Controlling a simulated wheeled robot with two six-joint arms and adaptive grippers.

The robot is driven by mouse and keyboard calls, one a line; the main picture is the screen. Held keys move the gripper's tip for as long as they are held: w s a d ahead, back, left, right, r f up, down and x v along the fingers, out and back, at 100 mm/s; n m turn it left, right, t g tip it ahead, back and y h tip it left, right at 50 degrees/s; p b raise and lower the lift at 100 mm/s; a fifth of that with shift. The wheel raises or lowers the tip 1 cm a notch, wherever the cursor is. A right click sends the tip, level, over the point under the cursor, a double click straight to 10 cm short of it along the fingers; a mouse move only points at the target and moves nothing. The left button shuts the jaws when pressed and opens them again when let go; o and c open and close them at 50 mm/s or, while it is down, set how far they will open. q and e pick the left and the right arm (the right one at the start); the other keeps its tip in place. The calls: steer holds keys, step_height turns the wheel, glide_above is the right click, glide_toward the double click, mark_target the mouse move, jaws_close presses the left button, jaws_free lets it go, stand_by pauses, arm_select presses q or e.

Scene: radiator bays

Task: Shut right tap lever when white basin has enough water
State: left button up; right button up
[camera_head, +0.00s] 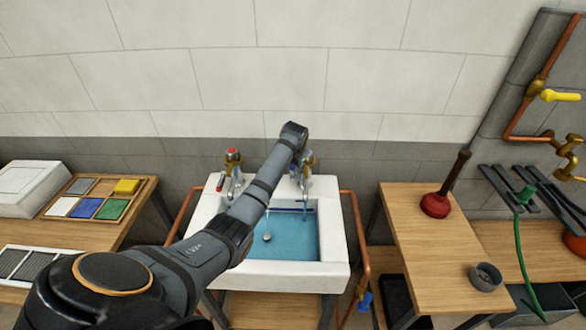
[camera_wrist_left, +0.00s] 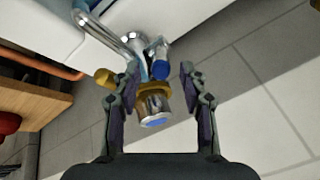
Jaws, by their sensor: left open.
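The white basin (camera_head: 312,277) stands against the wall with blue water (camera_head: 292,243) in it; a small round plug or drain shows in the water. The right tap (camera_head: 307,162), with blue markings, is at its back right, partly hidden by my left arm. A thin bluish line under its spout looks like running water. My left gripper (camera_wrist_left: 158,70) is open, its fingers on either side of the tap's brass-and-chrome body (camera_wrist_left: 154,104). The blue-ended lever (camera_wrist_left: 160,69) lies between the fingers. I cannot tell whether they touch it. My right gripper is not in view.
The left tap (camera_head: 233,160) with a red cap stands at the basin's back left. Copper pipes (camera_head: 358,240) flank the basin. A plunger (camera_head: 438,200) and a dark cup (camera_head: 485,276) are on the right bench. Coloured tiles lie in a left tray (camera_head: 101,187).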

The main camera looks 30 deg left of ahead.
mark_target(293, 166)
arm_select(q)
steer(key=x, duration=0.3)
steer(key=shift+w+a+f, duration=0.15)
steer(key=shift+w, duration=0.1)
steer(key=shift+w+a+f, duration=0.1)
steer(key=shift+f, duration=0.45)
jaws_close()
